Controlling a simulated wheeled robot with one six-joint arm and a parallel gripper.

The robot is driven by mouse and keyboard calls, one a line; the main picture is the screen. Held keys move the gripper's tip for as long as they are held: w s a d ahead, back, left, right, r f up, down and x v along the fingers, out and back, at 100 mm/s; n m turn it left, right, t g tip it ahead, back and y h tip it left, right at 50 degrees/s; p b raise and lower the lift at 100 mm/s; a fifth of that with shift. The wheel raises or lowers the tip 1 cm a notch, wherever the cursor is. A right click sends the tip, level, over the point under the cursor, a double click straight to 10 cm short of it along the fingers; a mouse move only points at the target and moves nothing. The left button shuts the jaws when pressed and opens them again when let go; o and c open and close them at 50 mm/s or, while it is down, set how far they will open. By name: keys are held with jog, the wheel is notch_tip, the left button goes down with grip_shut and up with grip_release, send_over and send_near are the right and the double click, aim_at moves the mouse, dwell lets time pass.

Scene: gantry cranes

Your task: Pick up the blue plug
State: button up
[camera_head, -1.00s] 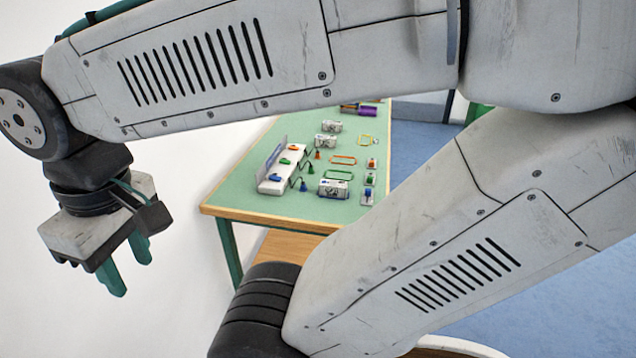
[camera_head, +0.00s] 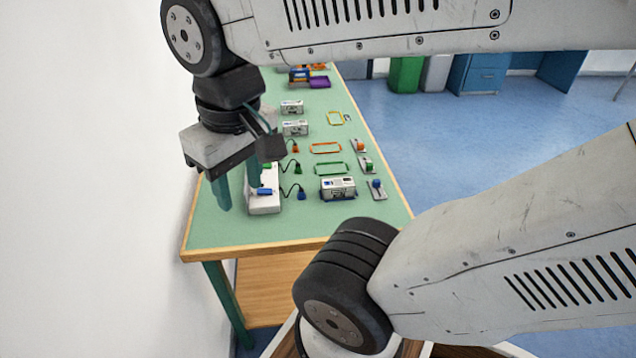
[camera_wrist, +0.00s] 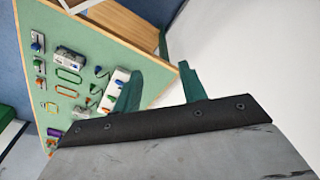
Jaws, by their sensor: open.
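A small blue plug (camera_head: 301,193) with a black cord stands on the green table, right of a white block. The cord reaches toward another blue piece (camera_head: 265,191) on that white block (camera_head: 265,207). In the wrist view the plug is small, among the coloured parts left of my fingers. My gripper (camera_head: 238,196) is open and empty, with its green fingers pointing down. In the head view it overlaps the table's left edge and partly covers the white block. It appears above and left of the blue plug, not touching it. It also shows in the wrist view (camera_wrist: 156,80).
Beside the plug stand a grey box (camera_head: 338,189) and a blue part on a grey plate (camera_head: 376,188). A green frame (camera_head: 331,169), an orange frame (camera_head: 326,148) and other plugs lie farther back. A white wall is at left; open blue floor is at right.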

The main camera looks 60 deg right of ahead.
jog(key=w+d+f+m, duration=0.3)
jog(key=w+d+m, duration=0.3)
jog(key=w+m, duration=0.1)
jog(key=m+g, duration=0.1)
jog(key=m, duration=1.9)
send_over(301, 188)
jog(key=f, duration=1.9)
jog(key=shift+s+a+f, duration=0.15)
jog(key=shift+s+a, duration=0.05)
jog(key=shift+s, duration=0.2)
jog(key=f, duration=0.7)
jog(key=shift+w+d+f, duration=0.1)
jog(key=shift+w, duration=0.25)
jog(key=shift+f, duration=0.3)
jog(key=shift+c, duration=0.3)
grip_shut()
